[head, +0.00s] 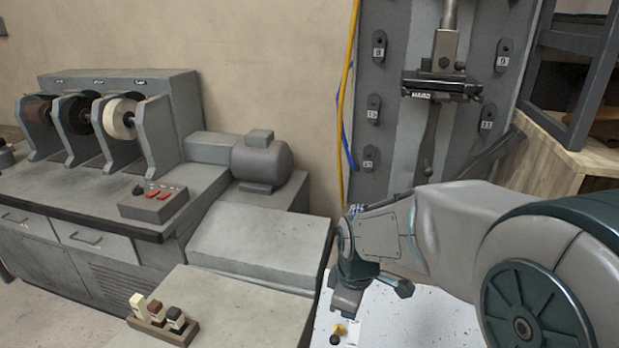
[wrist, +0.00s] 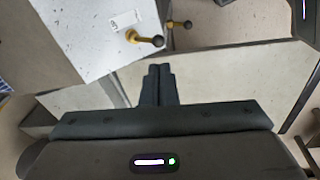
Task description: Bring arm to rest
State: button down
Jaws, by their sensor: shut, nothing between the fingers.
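My arm reaches in from the right in the head view and bends down at the wrist. My gripper (wrist: 159,82) is shut and empty, with its two dark fingers side by side in the wrist view. In the head view its fingertips cannot be made out clearly. The gripper is above the gap beside a white-topped surface (head: 425,310). A small yellow knob-like piece with a dark end (wrist: 150,40) stands on that white surface, next to a white label (wrist: 127,20). The gripper is apart from it.
A grey machine with several brush wheels (head: 120,118) and a motor (head: 262,160) stands at the left. A wooden holder with small blocks (head: 160,322) sits on the front grey top (head: 225,305). A tall grey machine (head: 400,145) stands behind my arm, with a wooden box (head: 570,155) at right.

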jog(key=s+d+r+m+t+p, duration=0.1)
jog(key=s+d+r+m+p, duration=0.3)
jog(key=s+r+m, duration=0.6)
jog(key=r+m, duration=0.1)
jog(key=m, duration=0.1)
jog(key=shift+s+d+m+p, duration=0.35)
jog(key=shift+m, duration=0.05)
jog(key=shift+a, duration=0.15)
dwell(1.1)
